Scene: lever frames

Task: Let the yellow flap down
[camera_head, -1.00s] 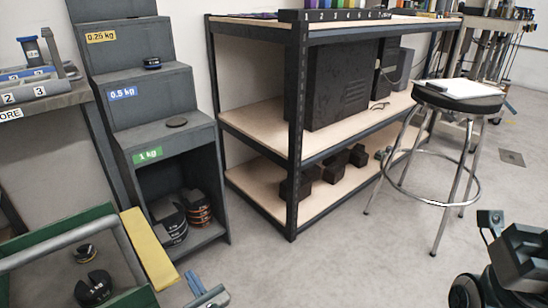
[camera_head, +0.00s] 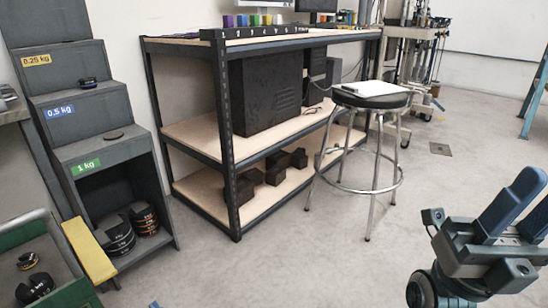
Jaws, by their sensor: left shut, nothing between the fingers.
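The yellow flap (camera_head: 88,250) is a flat yellow board at the lower left, between the green-edged tray (camera_head: 72,293) and the grey weight rack (camera_head: 165,213). It slants in the picture; its hinge and exact tilt cannot be made out. Only a small blue tip of my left gripper (camera_head: 155,304) shows at the bottom edge, to the right of the flap and apart from it in the picture. It is shut and empty. My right gripper (camera_head: 534,203) is at the lower right, far from the flap, its blue fingers partly cut off by the frame edge.
The rack bears labels 0.25 kg, 0.5 kg and 1 kg, with black weights (camera_head: 116,236) in its bottom bay. A shelf unit (camera_head: 235,190) stands behind, and a stool (camera_head: 372,100) to its right. The floor between is clear.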

